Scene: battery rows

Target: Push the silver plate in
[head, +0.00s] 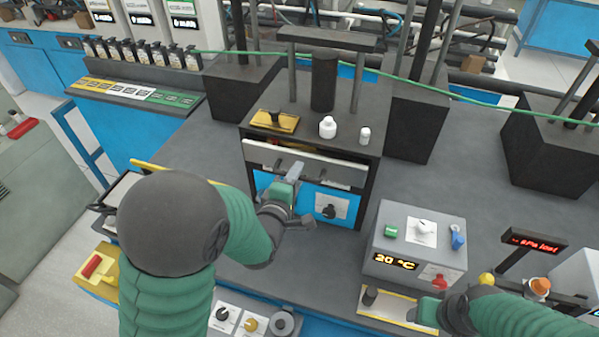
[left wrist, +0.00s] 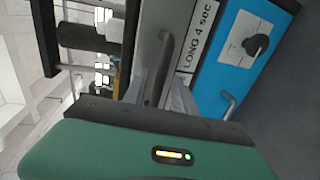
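The silver plate (head: 345,172) is a long pale metal strip across the front of the dark press unit, above a blue panel. My left gripper (head: 294,172) is in front of the plate's middle. In the left wrist view its fingers (left wrist: 160,92) stand apart, close to the plate; contact is unclear. Dark handles show near the plate. My right gripper (head: 428,307) is low at the right, by a small yellow-edged panel; its fingers are not clear.
A white bottle (head: 327,127), a smaller white bottle (head: 365,136) and a yellow block (head: 274,122) stand on the unit's top. A grey control box (head: 415,245) reading 20 °C stands right. Dark blocks with posts stand behind. The grey bench between them is clear.

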